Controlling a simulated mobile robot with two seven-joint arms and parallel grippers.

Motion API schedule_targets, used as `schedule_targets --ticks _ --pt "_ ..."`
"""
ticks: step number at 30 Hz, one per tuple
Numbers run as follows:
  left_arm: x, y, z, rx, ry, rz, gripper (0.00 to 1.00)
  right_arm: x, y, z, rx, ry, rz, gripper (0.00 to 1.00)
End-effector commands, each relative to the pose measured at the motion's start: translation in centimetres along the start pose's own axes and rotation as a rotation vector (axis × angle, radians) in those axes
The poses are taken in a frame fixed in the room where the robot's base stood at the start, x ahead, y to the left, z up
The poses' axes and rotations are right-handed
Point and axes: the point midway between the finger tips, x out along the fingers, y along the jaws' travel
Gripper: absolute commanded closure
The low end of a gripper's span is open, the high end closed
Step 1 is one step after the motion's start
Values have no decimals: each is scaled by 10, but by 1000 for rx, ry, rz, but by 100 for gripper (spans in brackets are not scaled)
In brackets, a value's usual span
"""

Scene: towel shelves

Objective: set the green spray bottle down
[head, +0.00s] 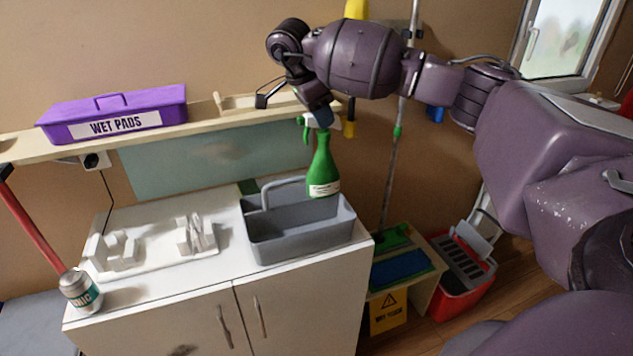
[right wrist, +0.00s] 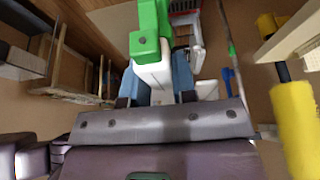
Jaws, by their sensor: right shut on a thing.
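My right gripper is shut on the bottle's white and green spray head. In the right wrist view the spray head (right wrist: 150,50) sits between the blue fingertips (right wrist: 158,82). The bottle seems to be above or inside the caddy's opening; I cannot tell whether it touches the caddy. My left gripper is not in view.
The caddy stands on a white cabinet (head: 200,290), right of a white rack (head: 150,255). A can (head: 80,290) stands at the left corner. A shelf (head: 215,122) above bears a purple box labelled WET PADS (head: 115,112). A red bucket (head: 465,270) is on the floor.

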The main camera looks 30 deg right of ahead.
Motion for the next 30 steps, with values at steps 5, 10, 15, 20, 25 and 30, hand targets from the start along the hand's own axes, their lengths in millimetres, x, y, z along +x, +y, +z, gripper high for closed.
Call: schedule_targets --ticks 5,10,15,20,25,30 --pt "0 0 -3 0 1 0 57 34 0 14 0 -1 1 100" --pt "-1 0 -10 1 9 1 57 65 0 27 0 0 2 100" --pt "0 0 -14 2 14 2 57 86 0 36 1 -1 0 100" --pt "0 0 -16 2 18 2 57 94 -1 39 1 -1 -3 100" --pt "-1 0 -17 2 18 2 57 105 0 44 -1 -1 0 100" --pt "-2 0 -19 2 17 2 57 126 0 53 0 -1 1 100"
